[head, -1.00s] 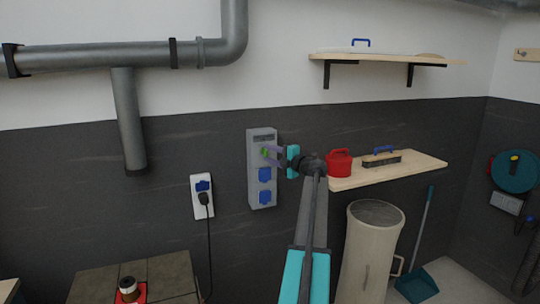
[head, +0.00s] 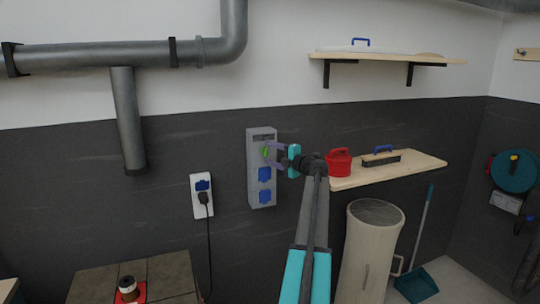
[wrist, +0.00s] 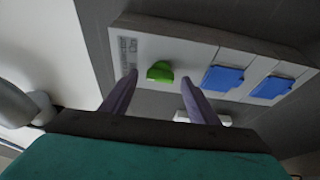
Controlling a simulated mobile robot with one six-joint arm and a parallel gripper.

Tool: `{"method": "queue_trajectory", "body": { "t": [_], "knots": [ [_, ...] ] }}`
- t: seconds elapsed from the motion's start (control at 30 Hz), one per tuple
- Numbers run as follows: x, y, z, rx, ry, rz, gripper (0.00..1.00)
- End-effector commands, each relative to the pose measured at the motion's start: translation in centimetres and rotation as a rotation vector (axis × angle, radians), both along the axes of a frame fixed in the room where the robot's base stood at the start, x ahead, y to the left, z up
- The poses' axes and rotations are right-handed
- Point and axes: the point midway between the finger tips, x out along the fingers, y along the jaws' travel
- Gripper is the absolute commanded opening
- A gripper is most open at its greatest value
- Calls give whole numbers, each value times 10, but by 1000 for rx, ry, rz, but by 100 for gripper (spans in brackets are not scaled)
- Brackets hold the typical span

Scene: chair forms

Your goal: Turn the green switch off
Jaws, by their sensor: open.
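The green switch (head: 265,151) is a small knob on the upper part of a grey wall box (head: 254,190). In the wrist view the green switch (wrist: 160,71) shows between and just beyond my two purple fingertips. My gripper (head: 272,155) is open and empty, in front of the box and to the right of the switch in the head view. In the wrist view my gripper (wrist: 163,85) has its fingers spread on either side of the knob. I cannot tell whether a fingertip touches it.
Two blue socket covers (wrist: 223,79) sit on the same box beside the switch. A white outlet with a black plug (head: 203,199) is on the wall to the left. A wooden shelf (head: 425,164) with a red can (head: 339,163) is to the right.

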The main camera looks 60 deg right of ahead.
Motion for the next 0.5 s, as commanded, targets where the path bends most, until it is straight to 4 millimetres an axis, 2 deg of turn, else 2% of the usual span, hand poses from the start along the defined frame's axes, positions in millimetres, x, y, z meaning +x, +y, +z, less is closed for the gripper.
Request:
{"method": "queue_trajectory", "body": {
  "t": [0.17, 0.5],
  "knots": [
    [-19, 6, -2, -1, 0, -2, 55],
    [-71, 18, -2, -1, 0, -3, 55]
  ]
}}
